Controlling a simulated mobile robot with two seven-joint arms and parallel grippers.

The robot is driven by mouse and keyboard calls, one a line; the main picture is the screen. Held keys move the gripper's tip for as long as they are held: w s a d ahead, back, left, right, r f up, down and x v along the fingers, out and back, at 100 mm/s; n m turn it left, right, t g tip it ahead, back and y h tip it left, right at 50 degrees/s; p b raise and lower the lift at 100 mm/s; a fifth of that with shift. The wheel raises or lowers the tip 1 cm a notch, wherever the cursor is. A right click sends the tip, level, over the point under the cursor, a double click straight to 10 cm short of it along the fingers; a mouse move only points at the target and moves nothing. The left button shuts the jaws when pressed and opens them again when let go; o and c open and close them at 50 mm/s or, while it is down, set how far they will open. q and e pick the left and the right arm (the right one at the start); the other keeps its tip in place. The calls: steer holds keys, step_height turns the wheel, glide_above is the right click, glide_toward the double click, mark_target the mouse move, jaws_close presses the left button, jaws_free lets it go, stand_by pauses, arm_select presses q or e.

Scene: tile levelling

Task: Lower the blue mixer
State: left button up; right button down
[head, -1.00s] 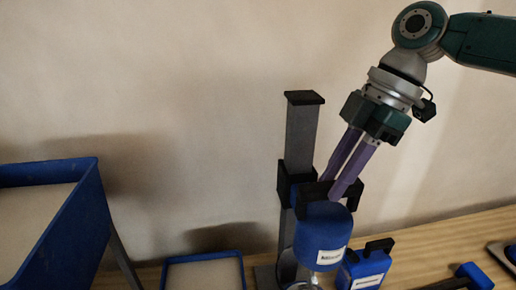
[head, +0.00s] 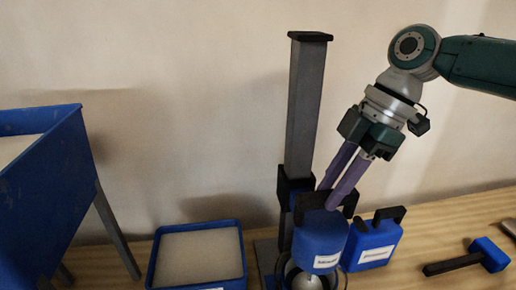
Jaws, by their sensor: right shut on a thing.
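The blue mixer (head: 321,236) is a blue cylinder with a white label, on a black carriage (head: 287,187) low on the grey upright post (head: 306,100). My right gripper (head: 332,195) reaches down from the upper right and is shut on the mixer's black handle at its top. A metal bowl or bucket (head: 288,274) shows right under the mixer; the mixer hides much of it, and I cannot tell how far the mixer's lower end is inside. My left gripper is out of view.
A blue jug (head: 377,245) with a black handle stands close to the right of the mixer. A blue-headed mallet (head: 488,254) lies farther right. A blue tray (head: 240,262) of pale material is left of the post, and a blue hopper on legs (head: 50,195) stands far left.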

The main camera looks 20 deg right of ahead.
steer(key=shift+d+f, duration=0.15)
steer(key=shift+f, duration=0.15)
steer(key=c, duration=1.2)
jaws_free()
steer(key=o, duration=0.5)
steer(key=shift+r, duration=0.1)
steer(key=v, duration=1)
steer(key=shift+w, duration=0.1)
